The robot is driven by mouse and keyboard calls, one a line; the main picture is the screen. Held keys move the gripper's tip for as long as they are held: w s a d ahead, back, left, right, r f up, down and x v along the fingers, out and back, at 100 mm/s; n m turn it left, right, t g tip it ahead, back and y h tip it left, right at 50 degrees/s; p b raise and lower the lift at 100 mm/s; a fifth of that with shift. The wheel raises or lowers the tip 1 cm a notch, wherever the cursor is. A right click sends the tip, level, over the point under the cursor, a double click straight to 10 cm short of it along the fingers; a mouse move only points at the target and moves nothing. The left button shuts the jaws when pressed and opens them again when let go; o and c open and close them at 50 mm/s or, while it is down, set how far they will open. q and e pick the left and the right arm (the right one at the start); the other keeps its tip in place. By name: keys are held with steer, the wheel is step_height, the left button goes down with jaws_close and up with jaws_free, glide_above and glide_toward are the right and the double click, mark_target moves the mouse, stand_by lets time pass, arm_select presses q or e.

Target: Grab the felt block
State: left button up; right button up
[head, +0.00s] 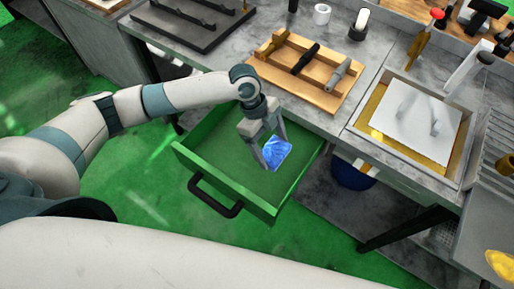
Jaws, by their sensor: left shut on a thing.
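The felt block seems to be the small blue block (278,153) in the head view. It is in or just above the open green drawer (202,166). My left gripper (268,155) reaches down over the drawer from the left and is shut on the blue block. The fingers hide part of the block. I cannot tell whether the block touches the drawer floor. My right gripper is not in view.
The green drawer's black handle (214,197) faces the near side. Above the drawer is a grey worktop with a wooden tray (318,97) of tools. A framed tray with a white sheet (415,122) lies to the right. A blue bin (350,175) stands under the worktop.

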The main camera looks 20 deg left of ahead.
mark_target(283, 154)
arm_select(q)
steer(key=d+r, duration=0.2)
steer(key=d, duration=0.1)
steer(key=shift+s+d+r+b, duration=0.1)
steer(key=shift+s+d+b, duration=0.1)
steer(key=shift+s+b, duration=0.2)
